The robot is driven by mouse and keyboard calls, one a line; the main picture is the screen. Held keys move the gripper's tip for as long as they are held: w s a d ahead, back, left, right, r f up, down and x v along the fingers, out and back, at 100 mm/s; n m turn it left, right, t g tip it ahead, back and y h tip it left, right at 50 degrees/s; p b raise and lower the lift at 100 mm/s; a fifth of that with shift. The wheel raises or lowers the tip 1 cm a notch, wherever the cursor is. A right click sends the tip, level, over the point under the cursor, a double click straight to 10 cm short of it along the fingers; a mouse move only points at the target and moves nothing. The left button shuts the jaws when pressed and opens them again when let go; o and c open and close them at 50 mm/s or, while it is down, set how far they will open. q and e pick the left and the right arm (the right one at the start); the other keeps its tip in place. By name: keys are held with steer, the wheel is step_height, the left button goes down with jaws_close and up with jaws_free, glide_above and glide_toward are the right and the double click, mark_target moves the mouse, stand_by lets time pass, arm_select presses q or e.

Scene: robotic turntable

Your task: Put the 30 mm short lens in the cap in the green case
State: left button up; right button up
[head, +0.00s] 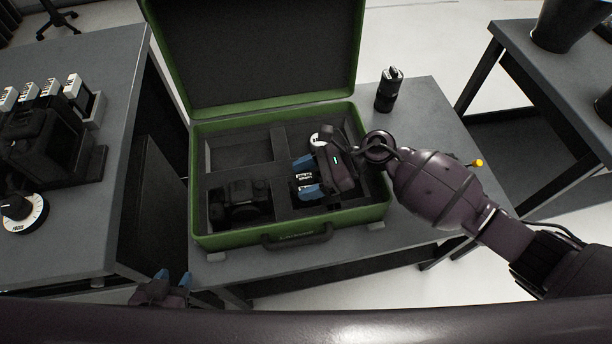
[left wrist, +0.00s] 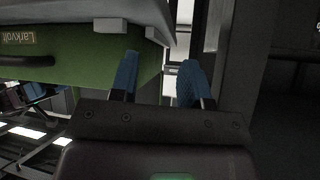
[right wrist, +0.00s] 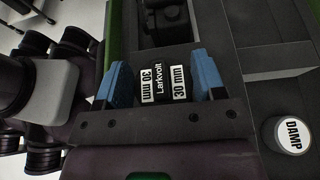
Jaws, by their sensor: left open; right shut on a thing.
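The green case (head: 290,110) stands open on the middle table, its dark foam insert split into compartments. My right gripper (head: 306,178) is shut on a short black lens with white labels (head: 303,176). In the right wrist view the lens (right wrist: 163,84) reads "30 mm" and "Larkvolt" between the blue fingertips (right wrist: 162,84). The lens is over or in the right part of the case; its depth is unclear, and its cap cannot be told apart. My left gripper (head: 172,282) is open and empty, low in front of the case, also in the left wrist view (left wrist: 157,75).
A black camera (head: 240,198) lies in the front left compartment. A white-topped "DAMP" canister (right wrist: 291,134) sits near the right gripper. A black cylinder (head: 389,90) stands behind the case on the right. The left table (head: 100,215) holds gear. The back left compartment looks empty.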

arm_select(q)
steer(key=shift+s+a+f, duration=0.1)
steer(key=shift+f, duration=0.1)
arm_select(e)
steer(key=shift+f, duration=0.2)
arm_select(q)
steer(key=shift+s+d+f+b, duration=0.2)
steer(key=shift+f+b, duration=0.25)
steer(key=shift+f, duration=0.1)
arm_select(e)
steer(key=shift+f, duration=0.55)
arm_select(q)
steer(key=shift+s+f, duration=0.15)
steer(key=shift+f, duration=0.15)
arm_select(e)
steer(key=shift+f, duration=0.35)
steer(key=o, duration=1.1)
steer(key=shift+r, duration=0.1)
arm_select(q)
steer(key=shift+a, duration=0.2)
arm_select(e)
steer(key=o, duration=0.4)
